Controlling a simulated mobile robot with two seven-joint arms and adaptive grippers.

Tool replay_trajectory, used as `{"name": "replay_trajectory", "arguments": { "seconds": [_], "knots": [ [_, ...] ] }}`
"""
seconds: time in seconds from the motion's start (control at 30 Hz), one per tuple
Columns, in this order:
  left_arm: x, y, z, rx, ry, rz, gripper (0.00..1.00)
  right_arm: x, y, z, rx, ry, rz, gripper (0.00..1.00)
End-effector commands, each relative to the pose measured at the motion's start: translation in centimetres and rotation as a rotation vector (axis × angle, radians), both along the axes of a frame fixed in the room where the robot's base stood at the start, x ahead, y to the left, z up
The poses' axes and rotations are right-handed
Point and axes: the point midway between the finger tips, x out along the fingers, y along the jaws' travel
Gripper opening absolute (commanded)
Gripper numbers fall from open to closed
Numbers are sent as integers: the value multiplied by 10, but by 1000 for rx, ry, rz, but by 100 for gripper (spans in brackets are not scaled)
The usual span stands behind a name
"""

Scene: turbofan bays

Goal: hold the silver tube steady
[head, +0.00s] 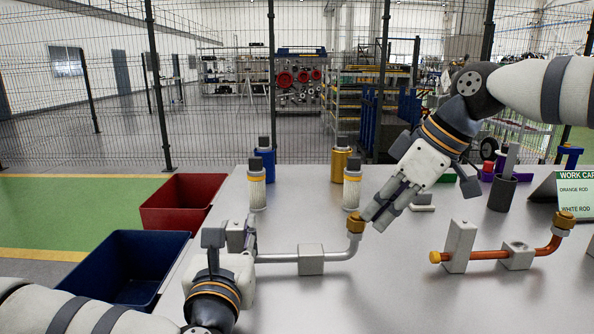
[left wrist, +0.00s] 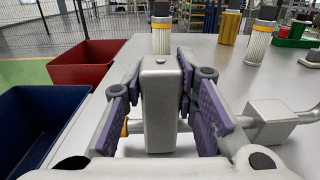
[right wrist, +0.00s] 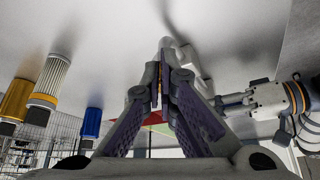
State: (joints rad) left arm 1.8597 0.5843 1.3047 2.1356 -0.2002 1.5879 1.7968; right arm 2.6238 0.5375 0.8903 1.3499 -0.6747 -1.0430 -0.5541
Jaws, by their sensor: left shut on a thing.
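The silver tube (head: 280,258) runs across the table through a grey block (head: 311,260) and bends up at its right end to a brass nut (head: 356,223). My left gripper (head: 238,236) is at the tube's left end. In the left wrist view its fingers (left wrist: 160,105) are shut on an upright grey post (left wrist: 159,95), one pad each side; a yellow tip shows beside it. My right gripper (head: 374,222) slants down just right of the nut. In the right wrist view its fingertips (right wrist: 163,65) come together; contact with the nut is unclear.
A copper tube (head: 487,255) with its own blocks lies at right. White-and-yellow filters (head: 257,188) stand behind the silver tube. A red bin (head: 183,200) and a blue bin (head: 125,268) are at left. A dark cup (head: 502,194) and a work card (head: 574,192) stand back right.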

Motion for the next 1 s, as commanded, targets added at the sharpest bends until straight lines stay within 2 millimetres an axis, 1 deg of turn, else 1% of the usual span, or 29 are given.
{"name": "replay_trajectory", "arguments": {
  "seconds": [0.03, 0.2, 0.47, 0.8, 0.9, 1.0],
  "knots": [
    [-1, -2, -1, -2, 1, -6, 0, 0, 0, -3, -3, 3, 0, 0],
    [-1, -2, -1, -2, 2, -6, 0, 0, -1, -3, -2, 4, 0, 0],
    [-1, -1, -2, -1, 3, -5, 0, -2, -8, -1, -5, 2, 1, 0],
    [0, -1, -1, 0, 3, -2, 0, -1, -8, 50, -3, -1, 0, 0],
    [0, -1, -1, 0, 3, -2, 0, -2, -7, 58, -1, 2, 0, 0],
    [0, 0, -1, 0, 2, -1, 0, -2, -8, 59, -1, 2, 0, 0]
  ]
}}
